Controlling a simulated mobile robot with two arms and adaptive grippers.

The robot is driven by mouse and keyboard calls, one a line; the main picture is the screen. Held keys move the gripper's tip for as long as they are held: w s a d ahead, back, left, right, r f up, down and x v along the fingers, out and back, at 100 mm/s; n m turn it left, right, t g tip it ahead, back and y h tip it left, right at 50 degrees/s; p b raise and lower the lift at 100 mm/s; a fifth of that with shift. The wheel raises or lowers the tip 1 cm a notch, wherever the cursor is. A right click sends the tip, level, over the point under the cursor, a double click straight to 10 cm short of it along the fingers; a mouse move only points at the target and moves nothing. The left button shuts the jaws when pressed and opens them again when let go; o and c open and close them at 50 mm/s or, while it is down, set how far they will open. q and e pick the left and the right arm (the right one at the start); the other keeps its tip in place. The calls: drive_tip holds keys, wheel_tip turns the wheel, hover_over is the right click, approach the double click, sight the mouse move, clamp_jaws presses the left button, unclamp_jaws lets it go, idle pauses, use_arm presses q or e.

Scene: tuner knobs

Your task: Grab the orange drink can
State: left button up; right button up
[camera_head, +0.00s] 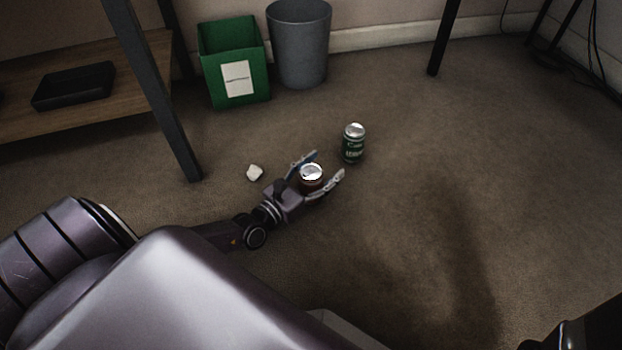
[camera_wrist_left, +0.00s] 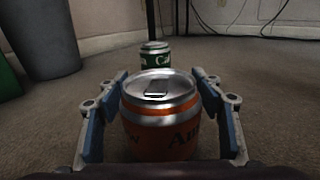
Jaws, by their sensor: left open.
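The orange drink can (camera_head: 311,179) stands upright on the carpet. My left gripper (camera_head: 323,164) is open around it, with one finger on each side. In the left wrist view the orange can (camera_wrist_left: 162,130) fills the space between the blue-padded fingers (camera_wrist_left: 163,112). A narrow gap shows at the can's left side; the right finger is very close, and I cannot tell if it touches. The can's lower part is hidden at the bottom of that view. My right gripper does not show.
A green can (camera_head: 353,144) stands just beyond the gripper. A crumpled white piece (camera_head: 255,173) lies to the left. A green bin (camera_head: 222,85) and a grey bin (camera_head: 298,50) stand by the wall. A dark table leg (camera_head: 160,100) rises at left. Carpet at right is clear.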

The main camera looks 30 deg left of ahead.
use_arm(q)
drive_tip(key=shift+w, duration=0.2)
drive_tip(key=shift+d, duration=0.1)
drive_tip(key=c, duration=0.9)
drive_tip(key=shift+c, duration=0.7)
